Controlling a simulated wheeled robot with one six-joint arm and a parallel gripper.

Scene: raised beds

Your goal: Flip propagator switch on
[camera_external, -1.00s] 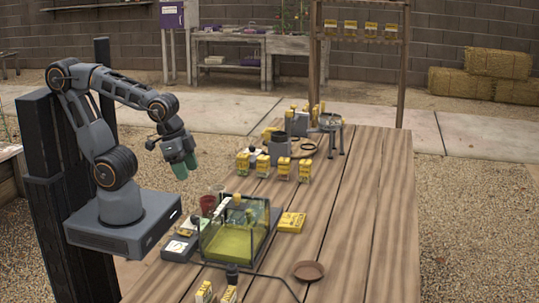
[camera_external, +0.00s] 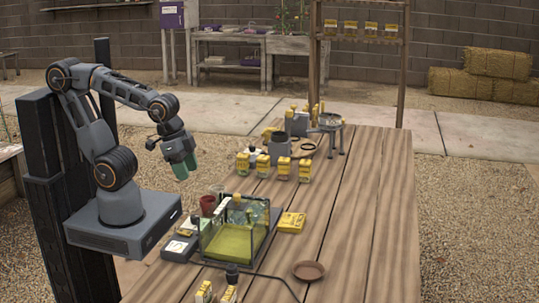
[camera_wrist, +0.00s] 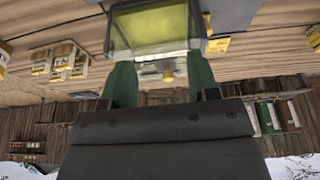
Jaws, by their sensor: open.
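The propagator is a clear-walled, dark-framed box (camera_external: 233,241) with a yellow-green floor, standing on the near part of the wooden table. It also shows in the wrist view (camera_wrist: 150,25), at the top and beyond my fingertips. A dark unit with a white label (camera_external: 178,247) sits at its left side; I cannot make out a switch or its setting. My gripper (camera_external: 183,166) has green fingers and hangs above and left of the propagator, apart from it. In the wrist view the two fingers (camera_wrist: 160,68) stand apart with nothing held between them.
A red pot (camera_external: 208,205) stands behind the propagator. A yellow packet (camera_external: 291,222) lies at its right and a brown saucer (camera_external: 309,271) in front. Several yellow packets (camera_external: 283,168) stand farther back. A dark cable crosses the near table. The right side of the table is clear.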

